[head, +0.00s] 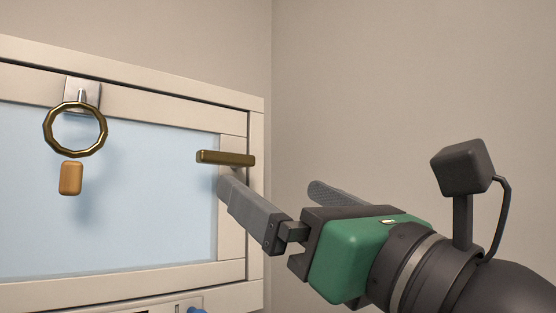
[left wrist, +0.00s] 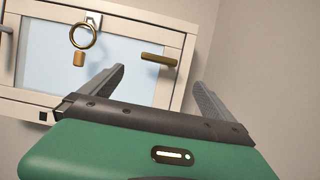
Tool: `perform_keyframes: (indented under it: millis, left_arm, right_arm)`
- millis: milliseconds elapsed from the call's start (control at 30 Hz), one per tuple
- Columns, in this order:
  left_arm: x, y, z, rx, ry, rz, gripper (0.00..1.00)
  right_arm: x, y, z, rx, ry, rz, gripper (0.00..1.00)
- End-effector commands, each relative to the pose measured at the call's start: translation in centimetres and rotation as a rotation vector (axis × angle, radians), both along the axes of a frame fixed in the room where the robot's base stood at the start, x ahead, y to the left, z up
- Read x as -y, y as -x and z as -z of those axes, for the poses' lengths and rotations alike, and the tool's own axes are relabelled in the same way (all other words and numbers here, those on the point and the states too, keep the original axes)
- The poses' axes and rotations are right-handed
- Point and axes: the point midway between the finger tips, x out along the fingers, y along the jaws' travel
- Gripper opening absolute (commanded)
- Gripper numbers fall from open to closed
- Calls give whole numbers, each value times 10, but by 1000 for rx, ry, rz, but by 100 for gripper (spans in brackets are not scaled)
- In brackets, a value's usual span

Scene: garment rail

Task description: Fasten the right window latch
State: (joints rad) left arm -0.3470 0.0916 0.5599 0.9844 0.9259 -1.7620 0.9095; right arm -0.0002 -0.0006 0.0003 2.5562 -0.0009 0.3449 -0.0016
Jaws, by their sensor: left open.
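The right window latch is a brass bar (head: 225,158) lying roughly level across the right side of the window's cream frame (head: 232,240). It also shows in the left wrist view (left wrist: 158,59). My left gripper (head: 270,185) is open, with its two grey fingers apart and nothing between them. In the head view one fingertip is just below the latch and overlaps the frame; the other is to the right, against the wall. I cannot tell whether the near finger touches the latch. In the left wrist view the latch appears above and between the fingertips (left wrist: 159,77). My right gripper is out of view.
A brass ring (head: 46,130) hangs from a metal hook plate (head: 94,97) on the frame's top, with an orange tag (head: 70,178) below it. A small blue thing (head: 197,310) shows at the bottom edge. The wall right of the window is bare.

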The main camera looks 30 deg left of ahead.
Motion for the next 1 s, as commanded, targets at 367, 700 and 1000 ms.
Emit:
perform_keyframes:
  millis: [367, 700, 1000]
  left_arm:
    - [-86, -43, -42, -6, 0, -8, 100]
    - [-124, -59, -55, -4, 0, -2, 100]
    - [-124, -61, -53, -6, 0, 0, 91]
  right_arm:
    - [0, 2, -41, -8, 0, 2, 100]
    - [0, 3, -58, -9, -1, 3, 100]
    - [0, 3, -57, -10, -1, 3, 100]
